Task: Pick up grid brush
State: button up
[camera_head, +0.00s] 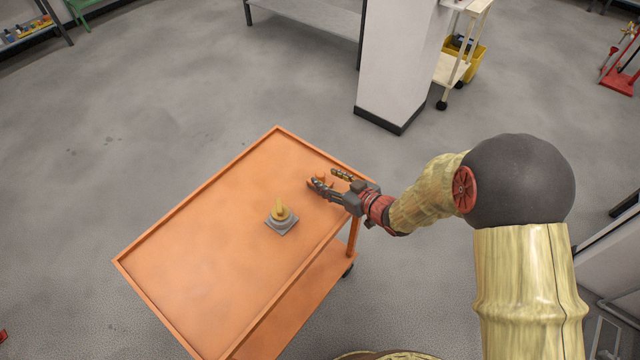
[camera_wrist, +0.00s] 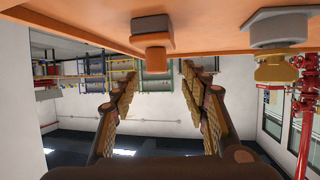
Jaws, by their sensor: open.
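My gripper (camera_head: 325,182) is open, low over the far right part of the orange cart top, with nothing between its fingers in the wrist view (camera_wrist: 156,80). A small block with a dark grey part and an orange-brown part (camera_wrist: 154,55) is on the cart top just beyond the fingertips in the wrist view, where the scene appears upside down. In the head view the fingers mostly hide it. A yellow piece on a square grey base (camera_head: 282,217) stands on the cart nearer the middle; it also shows in the wrist view (camera_wrist: 276,71). I cannot tell for certain which is the grid brush.
The orange cart (camera_head: 190,270) has a low raised rim and a lower shelf; most of its top is bare. A white pillar (camera_head: 395,70) stands behind it. A cream trolley (camera_head: 455,68) and yellow bucket (camera_head: 477,62) are at the back right. Grey floor is open at left.

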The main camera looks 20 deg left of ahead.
aim_at(323, 177)
jog(key=b+x, duration=0.1)
jog(key=x, duration=0.1)
jog(key=b+x, duration=0.1)
jog(key=x, duration=0.1)
jog(key=shift+w+d+f, duration=0.15)
jog(key=shift+w+f, duration=0.1)
jog(key=shift+w+a, duration=0.25)
jog(key=shift+a, duration=0.1)
jog(key=shift+c, duration=0.2)
jog(key=c, duration=1.1)
grip_shut()
